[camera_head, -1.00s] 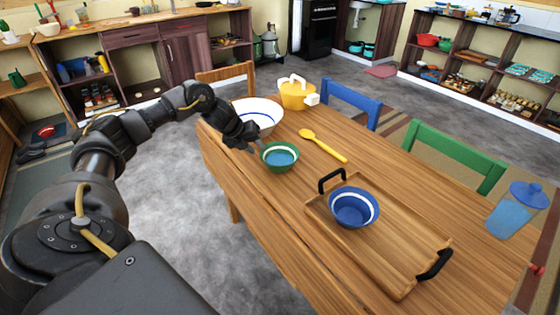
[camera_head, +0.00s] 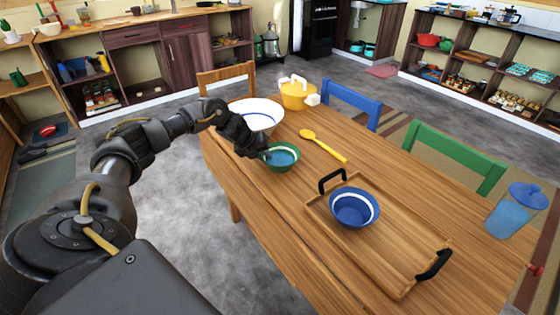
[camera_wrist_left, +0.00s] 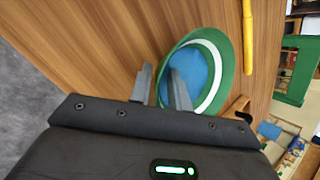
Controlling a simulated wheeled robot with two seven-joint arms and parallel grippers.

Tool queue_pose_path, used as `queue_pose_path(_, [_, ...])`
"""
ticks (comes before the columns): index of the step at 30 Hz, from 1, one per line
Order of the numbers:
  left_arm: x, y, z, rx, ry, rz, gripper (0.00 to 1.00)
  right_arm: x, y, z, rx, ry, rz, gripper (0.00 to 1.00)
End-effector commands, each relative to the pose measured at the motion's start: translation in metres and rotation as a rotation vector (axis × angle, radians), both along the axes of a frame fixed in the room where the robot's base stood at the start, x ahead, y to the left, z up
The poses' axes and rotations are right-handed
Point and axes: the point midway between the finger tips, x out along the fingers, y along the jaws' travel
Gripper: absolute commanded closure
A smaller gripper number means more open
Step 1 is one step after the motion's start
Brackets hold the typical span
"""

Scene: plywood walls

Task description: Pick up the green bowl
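The green bowl (camera_head: 284,167), with a blue inside and a white band, stands upright on the wooden table near its left edge. My left gripper (camera_head: 264,156) is at the bowl's near-left rim. In the left wrist view the two fingers (camera_wrist_left: 160,86) are apart, with the rim of the green bowl (camera_wrist_left: 222,92) between them. One finger is outside the bowl and the other overlaps its inside. I cannot tell whether either finger touches the rim. My right gripper is in neither view.
A white bowl (camera_head: 257,113) stands just behind my left gripper. A wooden tray (camera_head: 405,252) holds a blue bowl (camera_head: 353,208) to the right. Bare table lies between tray and green bowl.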

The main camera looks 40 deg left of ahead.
Motion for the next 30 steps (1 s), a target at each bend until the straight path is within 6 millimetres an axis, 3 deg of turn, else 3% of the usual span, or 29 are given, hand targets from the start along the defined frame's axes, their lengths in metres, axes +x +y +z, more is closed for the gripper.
queue_pose_path(4, [0.0, 0.0, 0.0, 0.0, 0.0, 0.0, 1.0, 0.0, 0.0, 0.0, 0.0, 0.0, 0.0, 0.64])
queue_pose_path(20, [0.0, 0.0, 0.002, 0.0, -0.001, 0.0, 1.0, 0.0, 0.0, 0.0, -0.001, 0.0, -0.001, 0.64])
queue_pose_path(30, [0.001, 0.0, 0.019, -0.001, -0.004, 0.0, 1.0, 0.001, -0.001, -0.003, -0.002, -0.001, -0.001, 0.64])
